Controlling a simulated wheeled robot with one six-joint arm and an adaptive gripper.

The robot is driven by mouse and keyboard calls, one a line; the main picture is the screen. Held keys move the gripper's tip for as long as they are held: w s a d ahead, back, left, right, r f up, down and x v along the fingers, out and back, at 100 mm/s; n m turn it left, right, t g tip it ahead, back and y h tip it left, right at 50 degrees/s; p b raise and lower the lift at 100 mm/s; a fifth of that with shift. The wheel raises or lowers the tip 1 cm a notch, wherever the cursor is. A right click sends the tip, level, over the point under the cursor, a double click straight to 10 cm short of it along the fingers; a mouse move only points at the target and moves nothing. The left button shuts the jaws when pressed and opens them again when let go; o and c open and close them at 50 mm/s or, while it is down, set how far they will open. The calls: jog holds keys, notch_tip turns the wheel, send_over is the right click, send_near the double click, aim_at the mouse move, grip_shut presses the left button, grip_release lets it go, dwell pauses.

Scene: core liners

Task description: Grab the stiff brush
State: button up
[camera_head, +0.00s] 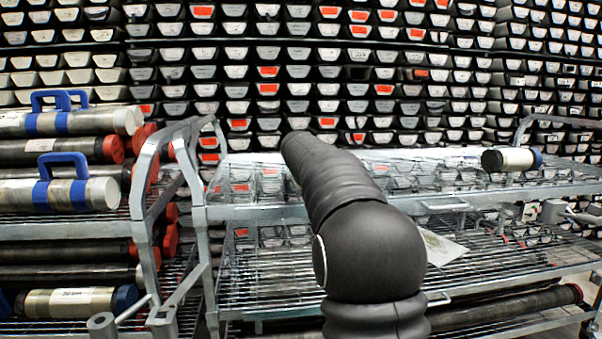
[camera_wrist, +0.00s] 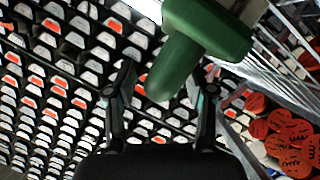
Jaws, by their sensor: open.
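A green object (camera_wrist: 213,30), which I take to be the stiff brush, shows at the top of the wrist view. It has a wide block and a thick rounded handle (camera_wrist: 180,65) slanting down and left. My gripper (camera_wrist: 166,86) is open, with one finger on each side of the handle's end in the picture. I cannot tell whether the handle's end is between the fingers in depth or beyond them. In the head view my arm hides the gripper, and I see no brush.
A wire-shelf metal rack (camera_head: 270,213) stands ahead, with a white-and-black core tube (camera_head: 505,159) and a paper sheet (camera_head: 440,247) on it. Stacked core trays (camera_head: 300,70) line the back; red-capped tubes (camera_wrist: 290,140) are at right.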

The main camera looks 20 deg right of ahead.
jog(key=shift+w+d+f, duration=0.15)
jog(key=shift+w+d, duration=0.05)
jog(key=shift+w, duration=0.2)
grip_shut()
